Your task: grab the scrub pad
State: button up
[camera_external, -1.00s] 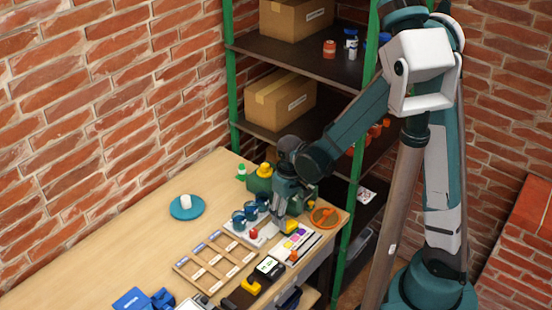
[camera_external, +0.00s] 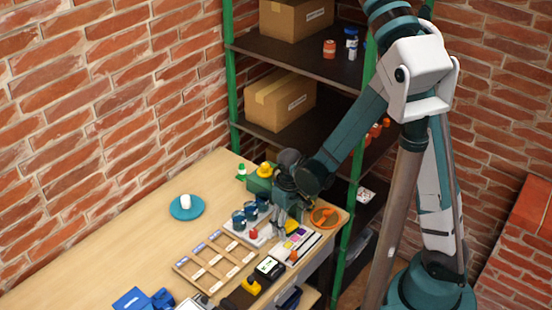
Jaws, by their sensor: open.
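A small yellow piece (camera_external: 292,227), which may be the scrub pad, lies near the right end of the wooden table (camera_external: 120,235). It is partly hidden by my gripper, so I cannot be sure what it is. My gripper (camera_external: 289,219) points down just above or beside it, with its fingers open. I cannot tell whether the fingers touch the piece.
A green container with a yellow top (camera_external: 262,177) stands behind my gripper. Blue cups (camera_external: 239,220) stand to its left, and an orange round dish (camera_external: 324,216) lies to its right. A wooden divided tray (camera_external: 214,261) lies in front. The table's left part is mostly clear around a blue plate (camera_external: 187,208).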

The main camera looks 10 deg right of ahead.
aim_at(289, 224)
jog(key=c, duration=1)
jog(key=shift+r, duration=0.1)
jog(key=shift+r+p, duration=0.9)
jog(key=shift+r, duration=4)
